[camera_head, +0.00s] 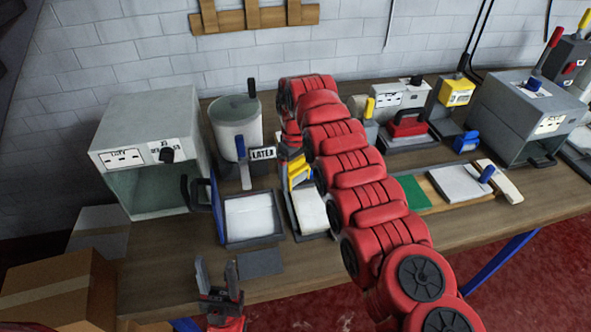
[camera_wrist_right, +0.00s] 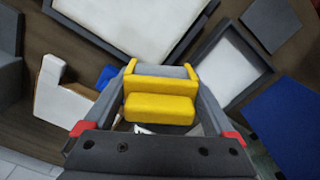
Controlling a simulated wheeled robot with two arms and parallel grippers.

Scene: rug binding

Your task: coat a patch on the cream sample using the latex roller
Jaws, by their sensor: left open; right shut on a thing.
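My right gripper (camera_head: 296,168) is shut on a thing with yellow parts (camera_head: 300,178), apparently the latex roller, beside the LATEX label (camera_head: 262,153). A dark-framed tray (camera_head: 223,240) with a white surface (camera_head: 250,216) lies left of the gripper. A narrower white surface (camera_head: 312,212) in a dark frame lies just below it, partly hidden by my arm. I cannot tell which is the cream sample. My left gripper (camera_head: 216,270) is open and empty at the front edge.
A pot (camera_head: 235,125) stands behind the tray, with a blue-handled tool (camera_head: 241,150) in front. A grey open-fronted box (camera_head: 150,150) is at left. A flat grey pad (camera_head: 260,263) lies at the front. A board with a green patch (camera_head: 412,192) and a white sheet (camera_head: 455,184) lies right.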

